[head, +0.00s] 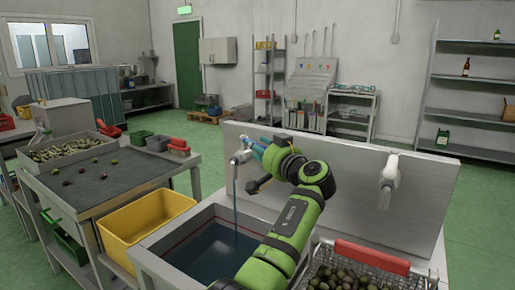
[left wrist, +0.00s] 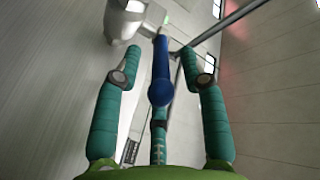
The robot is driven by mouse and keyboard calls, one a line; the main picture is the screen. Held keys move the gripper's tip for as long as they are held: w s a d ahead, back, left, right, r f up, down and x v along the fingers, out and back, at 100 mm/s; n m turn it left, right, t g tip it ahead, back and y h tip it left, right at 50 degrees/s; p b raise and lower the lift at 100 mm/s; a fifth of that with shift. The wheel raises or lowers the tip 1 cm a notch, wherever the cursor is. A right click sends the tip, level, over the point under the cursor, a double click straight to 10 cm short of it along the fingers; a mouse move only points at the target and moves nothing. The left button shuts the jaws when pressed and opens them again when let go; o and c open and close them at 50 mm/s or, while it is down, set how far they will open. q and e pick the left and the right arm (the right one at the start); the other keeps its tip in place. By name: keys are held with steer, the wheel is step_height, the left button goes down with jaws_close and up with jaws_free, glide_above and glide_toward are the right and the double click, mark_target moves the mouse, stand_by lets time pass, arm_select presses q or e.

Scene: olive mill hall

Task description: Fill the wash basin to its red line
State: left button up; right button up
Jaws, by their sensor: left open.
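The wash basin (head: 168,236) is at the bottom centre of the head view. Dark water (head: 215,250) stands in it, with the red line (head: 186,234) showing on the inner wall above the water. A thin stream (head: 235,205) runs from the white left tap (head: 240,157) into the basin. My left gripper (head: 254,148) is at this tap. In the left wrist view the gripper (left wrist: 160,65) is open, and the tap's blue lever (left wrist: 160,75) stands between its teal fingers, with gaps on both sides. My right gripper is not in view.
A wire basket of olives (head: 345,280) with a red grip is beside the basin. A yellow crate (head: 147,222) and sorting table (head: 100,180) stand left.

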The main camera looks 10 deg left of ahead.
arm_select(q)
steer(key=v, duration=0.6)
steer(key=shift+s+d, duration=0.2)
steer(key=shift+d, duration=0.05)
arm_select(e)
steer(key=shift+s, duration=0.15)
arm_select(q)
steer(key=shift+c, duration=0.4)
stand_by(1.4)
